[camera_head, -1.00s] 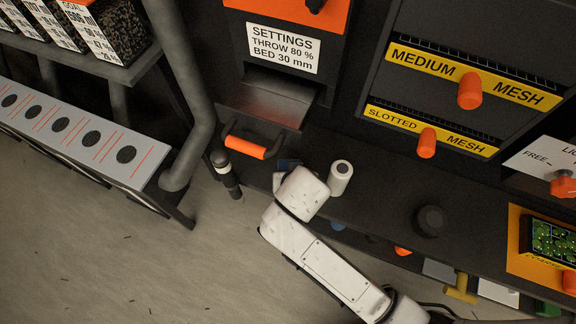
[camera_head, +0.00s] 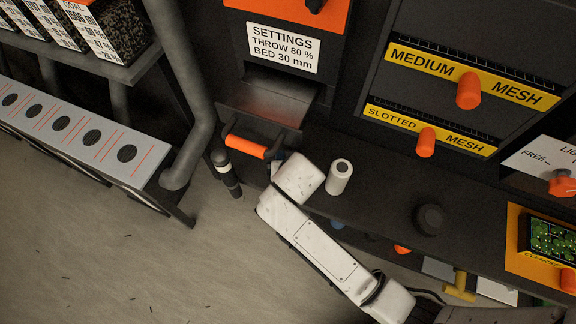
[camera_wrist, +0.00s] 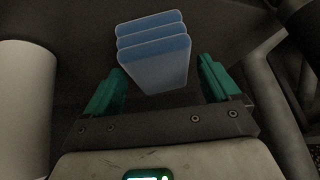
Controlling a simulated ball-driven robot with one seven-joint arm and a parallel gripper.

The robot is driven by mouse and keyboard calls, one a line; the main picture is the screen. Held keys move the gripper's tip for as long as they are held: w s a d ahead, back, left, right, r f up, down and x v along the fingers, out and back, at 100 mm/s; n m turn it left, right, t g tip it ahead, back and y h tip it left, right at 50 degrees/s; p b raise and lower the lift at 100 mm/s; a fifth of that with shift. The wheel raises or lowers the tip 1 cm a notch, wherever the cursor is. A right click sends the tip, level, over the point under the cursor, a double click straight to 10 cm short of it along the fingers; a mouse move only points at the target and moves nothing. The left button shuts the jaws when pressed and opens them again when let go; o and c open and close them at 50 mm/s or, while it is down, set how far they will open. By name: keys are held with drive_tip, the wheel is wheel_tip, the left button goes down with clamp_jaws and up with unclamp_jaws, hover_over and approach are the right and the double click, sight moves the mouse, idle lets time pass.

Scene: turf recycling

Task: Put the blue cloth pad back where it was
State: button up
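The blue cloth pad (camera_wrist: 154,66) shows in the wrist view as several blue layers with pale edges, just beyond and between the fingertips. My gripper (camera_wrist: 162,75) has teal fingers, spread apart on either side of the pad's near end. A gap shows between the pad and the right finger; the left finger is very close to the pad, and I cannot tell whether they touch.
A white cylinder (camera_head: 339,177) stands on the ledge just right of my wrist; it also shows in the wrist view (camera_wrist: 25,110). An orange handle (camera_head: 246,146) is close on the left. A black knob (camera_head: 430,220) is farther right on the ledge.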

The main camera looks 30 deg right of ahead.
drive_tip(key=shift+s+a+r, duration=0.1)
drive_tip(key=shift+s+r, duration=0.1)
drive_tip(key=shift+r, duration=0.35)
drive_tip(key=shift+s+a+r, duration=0.2)
drive_tip(key=shift+s+r, duration=0.2)
drive_tip(key=shift+s, duration=0.1)
drive_tip(key=shift+s+a+r, duration=0.15)
drive_tip(key=shift+s+r, duration=0.25)
drive_tip(key=shift+s, duration=0.1)
drive_tip(key=s+a, duration=0.1)
drive_tip(key=s, duration=0.2)
drive_tip(key=s+a+b, duration=0.1)
drive_tip(key=s, duration=0.3)
drive_tip(key=s+a, duration=0.1)
drive_tip(key=s, duration=0.2)
drive_tip(key=shift+s+a, duration=0.2)
drive_tip(key=shift+a, duration=0.2)
drive_tip(key=s+d+n+g, duration=0.1)
drive_tip(key=s+d+n, duration=0.1)
drive_tip(key=s+d, duration=0.1)
drive_tip(key=s+d+f+n+g+y, duration=0.1)
drive_tip(key=s+d+n+g, duration=0.1)
drive_tip(key=s+d, duration=0.2)
drive_tip(key=s+d+n+g+y, duration=0.1)
drive_tip(key=s+d+g, duration=0.1)
drive_tip(key=d, duration=0.3)
drive_tip(key=shift+s+d+f+n, duration=0.3)
drive_tip(key=shift+s+d+n, duration=0.1)
drive_tip(key=shift+s, duration=0.25)
